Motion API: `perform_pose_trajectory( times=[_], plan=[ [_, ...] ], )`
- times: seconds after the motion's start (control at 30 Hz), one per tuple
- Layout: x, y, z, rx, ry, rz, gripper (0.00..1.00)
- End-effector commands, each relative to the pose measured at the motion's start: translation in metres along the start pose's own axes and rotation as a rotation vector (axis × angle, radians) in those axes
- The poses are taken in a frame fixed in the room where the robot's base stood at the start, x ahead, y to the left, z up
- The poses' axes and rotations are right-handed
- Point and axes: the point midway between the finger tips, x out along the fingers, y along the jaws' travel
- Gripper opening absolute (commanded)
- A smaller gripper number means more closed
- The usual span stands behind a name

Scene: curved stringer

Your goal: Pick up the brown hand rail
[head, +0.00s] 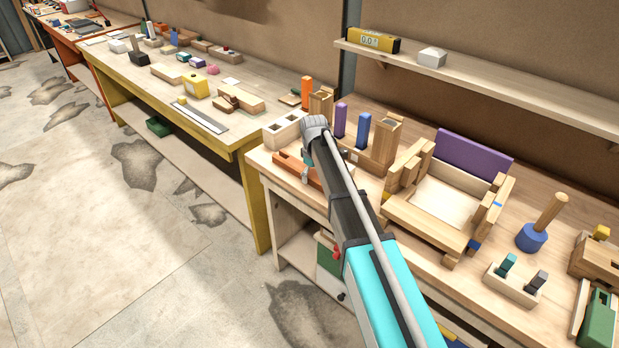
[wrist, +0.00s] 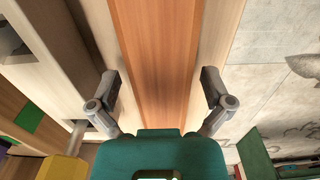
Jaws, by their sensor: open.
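The brown hand rail (head: 291,164) is a long reddish-brown bar lying along the front edge of the near workbench. In the wrist view the rail (wrist: 160,55) runs up the middle of the picture, between my two fingers. My gripper (wrist: 161,90) is open, one finger on each side of the rail, with a gap showing on both sides. In the head view my gripper (head: 309,172) points down over the rail, and my arm hides part of both. I cannot tell how far the fingertips reach down.
A pale block with square holes (head: 285,130) stands just behind the rail. Purple (head: 340,121) and blue (head: 363,131) upright pegs and a wooden frame (head: 424,221) stand to its right. The bench's front edge drops to the concrete floor (head: 120,230). A yellow bench (head: 250,205) adjoins at left.

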Motion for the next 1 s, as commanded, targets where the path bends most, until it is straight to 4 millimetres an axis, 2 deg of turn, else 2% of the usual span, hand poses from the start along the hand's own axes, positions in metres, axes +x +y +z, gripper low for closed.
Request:
perform_pose_trajectory(
  times=[0.23, 0.7, 0.73, 1.0],
  plan=[
    [0.0000, 0.0001, 0.0000, 0.000, 0.000, 0.000, 1.00],
    [0.0001, 0.0001, 0.0000, 0.000, 0.000, 0.000, 0.13],
    [0.0000, 0.0001, 0.0000, 0.000, 0.000, 0.000, 0.10],
    [-0.0005, 0.0002, -0.0001, 0.000, 0.000, 0.001, 0.10]
  ],
)
